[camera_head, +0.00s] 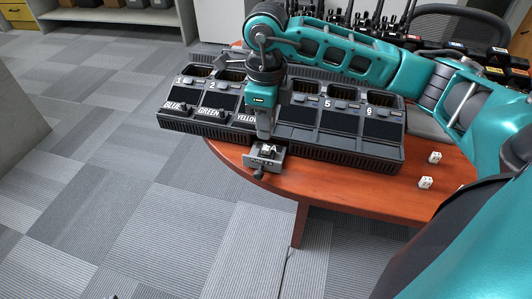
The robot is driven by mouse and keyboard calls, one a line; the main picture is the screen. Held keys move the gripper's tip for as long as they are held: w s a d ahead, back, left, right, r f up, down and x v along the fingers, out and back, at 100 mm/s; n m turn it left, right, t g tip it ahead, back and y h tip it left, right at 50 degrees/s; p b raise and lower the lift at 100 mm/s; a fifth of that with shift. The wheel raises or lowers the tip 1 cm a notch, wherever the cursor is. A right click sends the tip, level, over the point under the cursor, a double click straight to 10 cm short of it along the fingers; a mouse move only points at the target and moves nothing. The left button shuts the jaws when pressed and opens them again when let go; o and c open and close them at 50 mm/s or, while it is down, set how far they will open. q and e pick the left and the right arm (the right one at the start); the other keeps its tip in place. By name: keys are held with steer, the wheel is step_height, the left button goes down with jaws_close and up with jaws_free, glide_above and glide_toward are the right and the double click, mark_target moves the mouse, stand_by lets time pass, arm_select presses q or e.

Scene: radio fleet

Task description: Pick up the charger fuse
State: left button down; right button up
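A small grey fuse holder (276,164) with a dark knob at its front sits at the front edge of the charger (365,152), by the table edge. A small pale piece marked "A" (270,150) shows at its top; it looks like the charger fuse, but it is too small to be sure. My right gripper (265,138) points down over the charger, its tips right at the top of this piece. The gripper hides part of the charger's middle. I cannot tell whether its fingers are closed on the piece. My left gripper is not in view.
The charger has numbered bays with labels such as BLUE, GREEN and YELLOW. Several black radios (368,22) stand behind my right arm. The carpet (130,220) at left is clear.

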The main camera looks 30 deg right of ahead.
mark_target(264, 147)
steer(key=f, duration=0.3)
steer(key=f+b, duration=0.1)
steer(key=f, duration=0.2)
steer(key=shift+w+a, duration=0.1)
steer(key=shift+a, duration=0.1)
jaws_close()
